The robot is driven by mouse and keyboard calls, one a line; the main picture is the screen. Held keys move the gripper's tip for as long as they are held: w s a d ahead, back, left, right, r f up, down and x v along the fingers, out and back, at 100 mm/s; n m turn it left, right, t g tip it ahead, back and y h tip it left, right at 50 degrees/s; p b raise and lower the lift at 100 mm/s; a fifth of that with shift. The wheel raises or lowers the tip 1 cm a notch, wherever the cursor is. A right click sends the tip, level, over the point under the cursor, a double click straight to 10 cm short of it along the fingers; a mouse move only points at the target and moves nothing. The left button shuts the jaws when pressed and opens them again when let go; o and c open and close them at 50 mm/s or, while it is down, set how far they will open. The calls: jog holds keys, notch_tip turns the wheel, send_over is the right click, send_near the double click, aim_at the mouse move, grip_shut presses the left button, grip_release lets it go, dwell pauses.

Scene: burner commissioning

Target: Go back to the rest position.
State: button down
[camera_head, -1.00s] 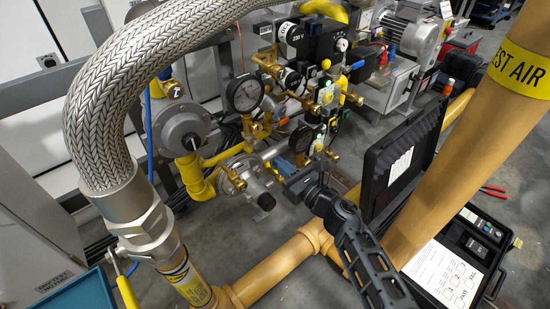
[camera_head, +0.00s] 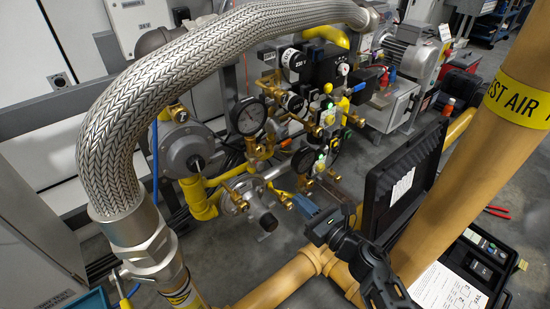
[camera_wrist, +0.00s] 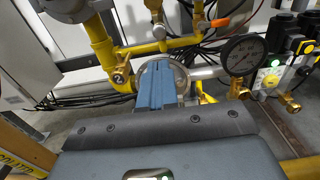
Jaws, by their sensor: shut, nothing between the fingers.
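My gripper (camera_head: 306,206) is on the black arm in the lower middle of the head view. Its blue-grey fingers point up and left toward the valve assembly. In the wrist view, the two fingers of my gripper (camera_wrist: 156,72) lie side by side, shut with nothing between them. Behind them is a round silver regulator (camera_wrist: 178,76), partly hidden by the fingers. In the head view this regulator (camera_head: 245,205) is left of the gripper. I cannot tell whether they touch. No separate marker of a rest position shows.
A braided metal hose (camera_head: 125,110) arches across the left and top. A pressure gauge (camera_head: 248,115) and brass valves crowd the middle.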

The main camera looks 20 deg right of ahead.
jog(key=s+a+r+m+h, duration=0.1)
jog(key=s+m+h, duration=0.1)
jog(key=s+m, duration=0.8)
jog(key=s+a+r+m+h, duration=0.1)
jog(key=s+r+m, duration=0.1)
jog(key=s+m, duration=0.8)
jog(key=s+r+m+g+h, duration=0.1)
jog(key=s+r+m, duration=0.6)
jog(key=s+m, duration=0.35)
jog(key=s+r+m+g+h, duration=0.1)
jog(key=s+r+m+h, duration=0.1)
jog(key=s+r+m, duration=0.6)
jog(key=s+r+m+p, duration=0.1)
jog(key=s+r+p, duration=0.2)
jog(key=r+p, duration=1.8)
jog(key=shift+s+d+p, duration=0.15)
jog(key=shift+p, duration=0.8)
jog(key=c, duration=1.8)
grip_release()
jog(key=shift+f, duration=0.1)
